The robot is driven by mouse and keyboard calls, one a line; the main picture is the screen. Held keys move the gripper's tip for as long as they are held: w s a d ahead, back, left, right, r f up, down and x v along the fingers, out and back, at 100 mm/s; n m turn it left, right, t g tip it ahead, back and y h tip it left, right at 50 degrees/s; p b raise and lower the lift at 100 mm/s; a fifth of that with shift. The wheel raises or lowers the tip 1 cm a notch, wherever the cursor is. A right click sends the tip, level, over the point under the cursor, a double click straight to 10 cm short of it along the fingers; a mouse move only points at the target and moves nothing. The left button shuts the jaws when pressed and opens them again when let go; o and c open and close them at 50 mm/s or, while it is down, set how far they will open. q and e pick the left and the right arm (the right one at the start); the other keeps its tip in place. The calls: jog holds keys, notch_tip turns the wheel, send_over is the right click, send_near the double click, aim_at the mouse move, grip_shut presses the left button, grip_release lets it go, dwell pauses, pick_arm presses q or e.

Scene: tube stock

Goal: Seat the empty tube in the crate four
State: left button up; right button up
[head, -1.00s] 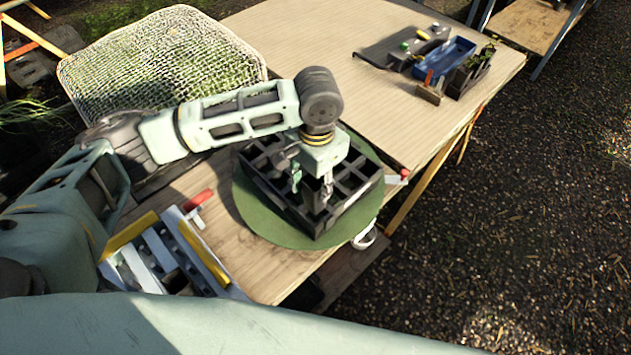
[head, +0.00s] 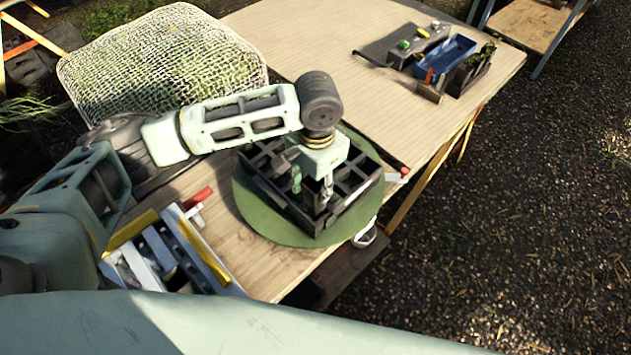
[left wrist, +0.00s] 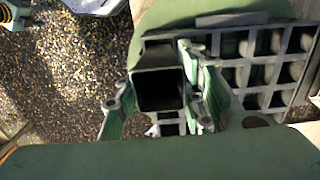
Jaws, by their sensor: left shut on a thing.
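My left gripper (head: 312,192) is over the dark gridded crate (head: 362,190), pointing down. In the left wrist view, the left gripper's green fingers (left wrist: 160,98) are shut on a black square tube (left wrist: 160,90), one on each side. The tube's open top faces the camera and its inside looks dark and empty. The crate (left wrist: 228,72) shows its grid of square cells to the right of the tube. The tube's lower end is hidden, so I cannot tell how deep it is in a cell. My right gripper is not in view.
The crate stands on a round green mat (head: 256,212) on the wooden table (head: 225,235). A metal rack with yellow bars (head: 200,250) stands at the front left. A blue bin (head: 445,53) and grey trays lie at the far right. A woven mesh panel (head: 160,65) is behind my arm.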

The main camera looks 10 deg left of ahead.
aim_at(314, 210)
pick_arm(q)
jog(key=shift+f, duration=0.15)
jog(key=shift+f+b, duration=1.05)
jog(key=shift+f, duration=3.3)
jog(key=shift+s+f, duration=0.1)
jog(key=shift+f, duration=0.05)
jog(key=shift+s+f, duration=0.1)
jog(key=shift+s+f, duration=0.25)
jog(key=shift+f, duration=0.1)
jog(key=o, duration=0.7)
jog(key=shift+c, duration=0.2)
jog(key=shift+o, duration=1.1)
jog(key=shift+w+f, duration=0.15)
jog(key=shift+w, duration=0.1)
jog(key=shift+w+r, duration=0.1)
jog(key=shift+r, duration=0.2)
